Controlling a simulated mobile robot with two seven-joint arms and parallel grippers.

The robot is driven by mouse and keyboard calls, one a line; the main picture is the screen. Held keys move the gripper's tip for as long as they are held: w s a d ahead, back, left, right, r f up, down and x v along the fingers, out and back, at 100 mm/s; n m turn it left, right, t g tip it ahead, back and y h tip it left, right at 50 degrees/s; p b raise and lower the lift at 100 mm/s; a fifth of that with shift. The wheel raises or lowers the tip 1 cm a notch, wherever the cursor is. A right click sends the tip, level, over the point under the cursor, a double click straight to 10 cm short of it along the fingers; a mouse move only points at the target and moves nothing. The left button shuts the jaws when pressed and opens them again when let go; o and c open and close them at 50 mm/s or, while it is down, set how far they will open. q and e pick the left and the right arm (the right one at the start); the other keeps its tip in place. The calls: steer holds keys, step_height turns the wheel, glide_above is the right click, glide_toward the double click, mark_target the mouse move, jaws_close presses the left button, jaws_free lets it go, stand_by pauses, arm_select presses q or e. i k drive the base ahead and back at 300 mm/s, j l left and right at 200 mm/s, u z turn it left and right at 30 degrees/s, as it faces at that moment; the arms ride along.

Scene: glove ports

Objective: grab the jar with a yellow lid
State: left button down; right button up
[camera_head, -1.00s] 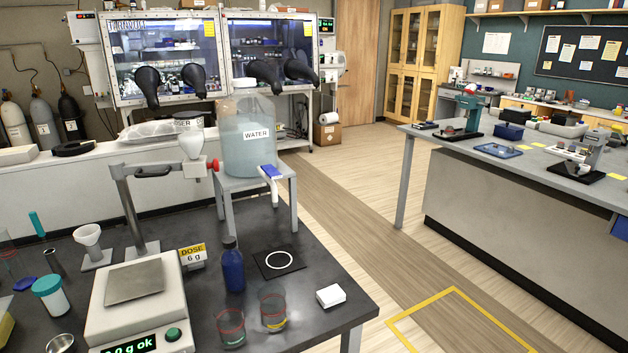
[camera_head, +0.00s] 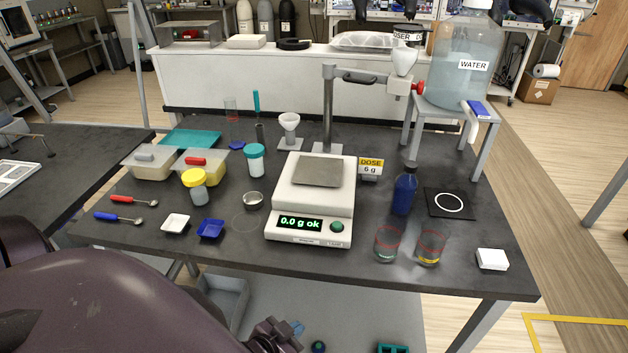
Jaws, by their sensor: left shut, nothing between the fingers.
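The jar with a yellow lid (camera_head: 196,188) stands upright on the dark bench, left of the balance. Its body is grey and its yellow lid is on top. A similar jar with a teal lid (camera_head: 255,161) stands behind it to the right. My left gripper (camera_head: 287,332) shows at the bottom edge, low in front of the bench and well apart from the jar. It is shut and empty. My purple left arm fills the lower left. My right gripper is not in view.
The balance (camera_head: 315,198) stands right of the jars. Two tubs (camera_head: 150,163) with red- and grey-handled lids sit just behind the yellow-lidded jar. Red and blue spoons (camera_head: 133,200), a white dish (camera_head: 175,223) and a blue dish (camera_head: 211,229) lie in front. Beakers (camera_head: 431,246) stand at right.

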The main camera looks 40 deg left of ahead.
mark_target(199, 195)
steer(key=u, duration=2)
steer(key=i+j+z, duration=0.15)
steer(key=j, duration=0.8)
steer(key=i+j+z, duration=0.1)
steer(key=j, duration=0.8)
steer(key=j+z, duration=0.15)
steer(key=j, duration=0.8)
steer(key=i, duration=0.05)
